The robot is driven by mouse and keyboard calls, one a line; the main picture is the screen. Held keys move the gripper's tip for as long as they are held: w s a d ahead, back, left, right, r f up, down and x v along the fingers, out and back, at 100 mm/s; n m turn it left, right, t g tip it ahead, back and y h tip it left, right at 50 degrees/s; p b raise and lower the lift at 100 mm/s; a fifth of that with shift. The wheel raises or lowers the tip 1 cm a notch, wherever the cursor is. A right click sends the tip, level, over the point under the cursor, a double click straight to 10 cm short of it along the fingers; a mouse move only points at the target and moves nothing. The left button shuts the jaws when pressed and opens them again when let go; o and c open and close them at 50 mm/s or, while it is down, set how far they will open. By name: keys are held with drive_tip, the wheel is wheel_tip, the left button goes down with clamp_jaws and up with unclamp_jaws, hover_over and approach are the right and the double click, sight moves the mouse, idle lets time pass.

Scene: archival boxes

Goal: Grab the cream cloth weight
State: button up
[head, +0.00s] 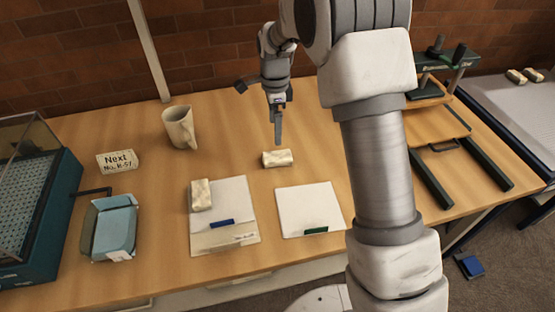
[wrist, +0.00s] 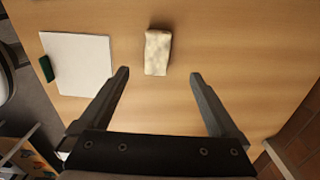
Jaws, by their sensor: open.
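A cream cloth weight (head: 277,158) lies on bare wooden table behind the white sheet with the green strip. It also shows in the wrist view (wrist: 158,52), beyond my fingertips and roughly centred between their lines. My gripper (head: 278,138) points down above the table, close to this weight in the head view. In the wrist view my gripper (wrist: 160,75) is open, with nothing between the fingers. A second cream weight (head: 201,195) lies on the left white sheet, at its upper left.
The left sheet (head: 237,200) has a blue strip; the right sheet (head: 305,204) has a green strip. A cream jug (head: 179,127), a sign (head: 117,161) and a blue box (head: 113,228) stand left. A press (head: 440,125) stands right. Two more cream blocks (head: 524,75) lie far right.

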hover_over(277, 155)
drive_tip(key=f, duration=0.5)
drive_tip(key=shift+w+a+f, duration=0.1)
drive_tip(key=shift+a, duration=0.1)
drive_tip(key=shift+s+d+f+b, duration=0.1)
drive_tip(key=shift+d+f+b, duration=0.1)
drive_tip(key=shift+f, duration=1.15)
drive_tip(key=shift+s+d+f+b, duration=0.1)
drive_tip(key=shift+f+b, duration=0.1)
drive_tip(key=shift+f, duration=1.1)
drive_tip(key=shift+c, duration=0.3)
clamp_jaws()
